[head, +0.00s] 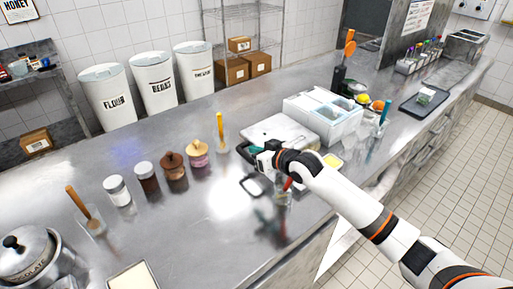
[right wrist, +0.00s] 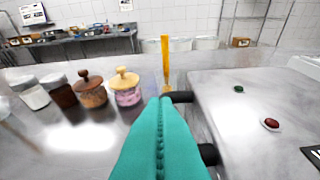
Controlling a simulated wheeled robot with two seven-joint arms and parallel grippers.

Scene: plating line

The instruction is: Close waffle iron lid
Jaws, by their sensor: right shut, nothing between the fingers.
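The waffle iron (head: 281,129) is a silver-grey appliance on the steel counter, partly hidden behind my right gripper and arm. Its broad top looks flat and level, but I cannot tell whether the lid is fully down. In the right wrist view, its pale top (right wrist: 240,100) fills the right side, with a green light, a red light and black handle parts along its left edge. My right gripper (head: 247,149) is at the iron's near left edge. Its teal fingers (right wrist: 164,105) are shut and empty, beside the black handle; contact is unclear. My left gripper is out of view.
Several topping jars (head: 173,170) stand left of the iron, with a yellow-handled tool (head: 220,130) behind. A white-blue container (head: 322,112) stands right of it.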

